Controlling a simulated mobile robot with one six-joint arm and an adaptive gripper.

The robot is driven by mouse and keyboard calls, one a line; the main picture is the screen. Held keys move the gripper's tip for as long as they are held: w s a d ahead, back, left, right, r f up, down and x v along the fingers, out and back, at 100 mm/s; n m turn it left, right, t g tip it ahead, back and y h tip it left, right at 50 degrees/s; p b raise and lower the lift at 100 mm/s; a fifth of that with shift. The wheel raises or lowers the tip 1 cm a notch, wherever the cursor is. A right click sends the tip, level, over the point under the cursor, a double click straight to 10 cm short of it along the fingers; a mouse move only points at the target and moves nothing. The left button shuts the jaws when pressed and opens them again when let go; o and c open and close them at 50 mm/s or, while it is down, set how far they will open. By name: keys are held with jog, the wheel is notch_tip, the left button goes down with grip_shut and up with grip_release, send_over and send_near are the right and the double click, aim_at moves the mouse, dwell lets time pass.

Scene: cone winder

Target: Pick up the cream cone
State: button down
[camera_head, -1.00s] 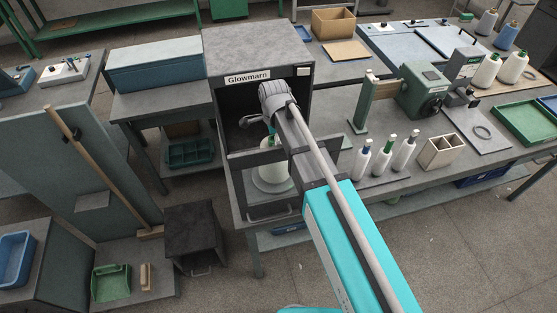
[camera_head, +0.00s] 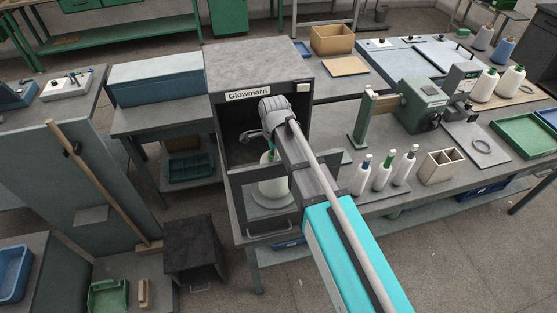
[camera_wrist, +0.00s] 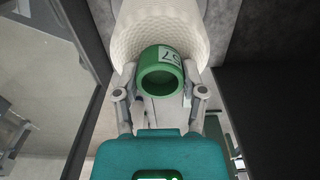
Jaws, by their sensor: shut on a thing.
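The cream cone (camera_wrist: 160,25) fills the top of the wrist view, with a textured pale winding and a green tube end (camera_wrist: 161,72) that carries a pale label. My gripper (camera_wrist: 159,82) has one finger on each side of the green tube end and is shut on it. In the head view the cone (camera_head: 270,187) is inside the open dark cabinet marked Glowmarn (camera_head: 256,72), above a pale round plate (camera_head: 277,202). My arm hides part of the cone and the fingers there. I cannot tell whether the cone touches the plate.
The cabinet's walls and open glazed door (camera_head: 262,218) stand close around the cone and my arm. White bottles (camera_head: 382,175), a divided box (camera_head: 437,167) and a green machine (camera_head: 420,105) stand on the bench to the right.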

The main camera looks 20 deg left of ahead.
jog(key=shift+r, duration=0.15)
jog(key=shift+r+p, duration=1.65)
jog(key=shift+p, duration=0.1)
jog(key=w+d, duration=1.2)
jog(key=w, duration=0.1)
jog(key=shift+d, duration=0.15)
jog(key=shift+w+f, duration=0.1)
jog(key=s+a+r+p, duration=0.3)
jog(key=s, duration=0.4)
jog(key=s+a+r+n+p, duration=0.1)
jog(key=s+a+r+p, duration=0.1)
jog(key=s, duration=0.5)
jog(key=shift+a+r+p, duration=0.4)
jog(key=shift+r+p, duration=0.35)
jog(key=shift+r, duration=0.15)
